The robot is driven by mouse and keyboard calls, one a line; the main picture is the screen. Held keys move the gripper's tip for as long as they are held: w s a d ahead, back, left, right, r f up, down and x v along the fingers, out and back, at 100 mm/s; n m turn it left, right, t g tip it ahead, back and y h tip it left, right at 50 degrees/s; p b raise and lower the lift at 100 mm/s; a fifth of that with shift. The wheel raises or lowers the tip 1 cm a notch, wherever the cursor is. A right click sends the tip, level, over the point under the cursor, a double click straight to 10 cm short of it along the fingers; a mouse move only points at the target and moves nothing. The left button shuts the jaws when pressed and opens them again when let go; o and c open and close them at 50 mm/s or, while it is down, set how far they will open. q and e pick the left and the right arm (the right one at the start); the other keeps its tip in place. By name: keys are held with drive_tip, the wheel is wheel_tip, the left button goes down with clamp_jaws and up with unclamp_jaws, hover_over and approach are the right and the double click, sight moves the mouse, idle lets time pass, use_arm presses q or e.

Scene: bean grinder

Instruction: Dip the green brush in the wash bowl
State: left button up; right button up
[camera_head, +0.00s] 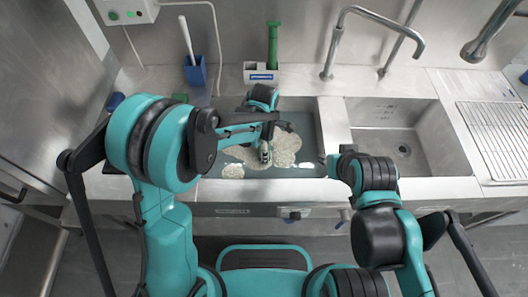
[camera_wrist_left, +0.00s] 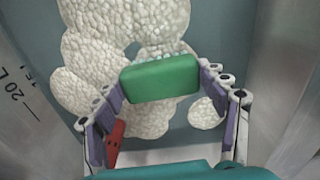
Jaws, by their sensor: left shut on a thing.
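The wash bowl (camera_head: 304,118) is the left basin, with grey-blue liquid and clumps of pale foam (camera_head: 285,148). My left gripper (camera_head: 265,155) points down over the foam. In the left wrist view, its fingers are shut on the green brush (camera_wrist_left: 160,78), a green block held crosswise. A pale, bristle-like edge shows at the block's far side. Foam (camera_wrist_left: 95,55) lies beyond it. I cannot tell whether the brush touches the foam or liquid. My right arm is folded at the right; its gripper is not visible.
The right basin (camera_head: 426,150) is empty. A green-handled tool (camera_head: 272,45) stands in a white holder behind the wash bowl. A blue cup (camera_head: 196,76) with a white-handled tool stands at back left. Faucets (camera_head: 372,14) rise behind the basins. A ribbed drainboard (camera_head: 490,130) lies at right.

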use_arm(q)
wheel_tip(320, 180, up, 14)
drive_tip(key=p, duration=0.9)
